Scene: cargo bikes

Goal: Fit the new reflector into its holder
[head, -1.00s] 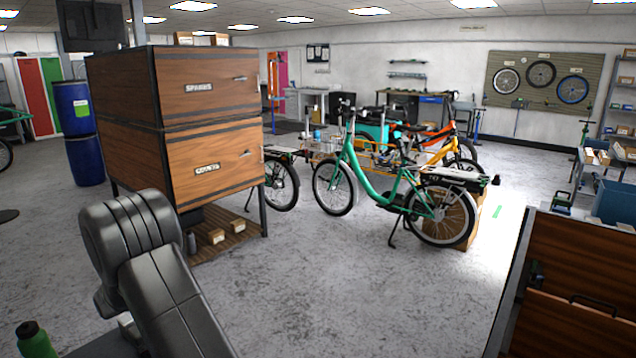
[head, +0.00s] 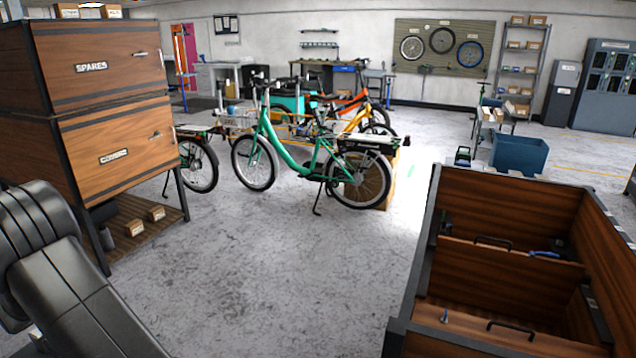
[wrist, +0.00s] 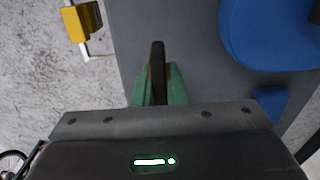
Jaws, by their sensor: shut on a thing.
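In the wrist view my gripper (wrist: 156,88) has green fingers shut on a thin, dark brown piece (wrist: 157,62) that stands up between them. The piece is seen edge-on, so I cannot tell from its face whether it is the reflector. It is over a grey flat surface (wrist: 190,45). My gripper is out of the head view. I cannot make out a reflector holder in either view. A green cargo bike (head: 290,150) stands on its stand mid-floor in the head view, with a dark rear rack.
A wooden cargo box (head: 500,200) with inner panels fills the lower right. A wooden cabinet (head: 105,65) labelled SPARES stands at left. An orange bike (head: 350,105) is behind the green one. A blue bin (head: 518,155) stands back right. The floor (head: 250,270) between cabinet and box is clear.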

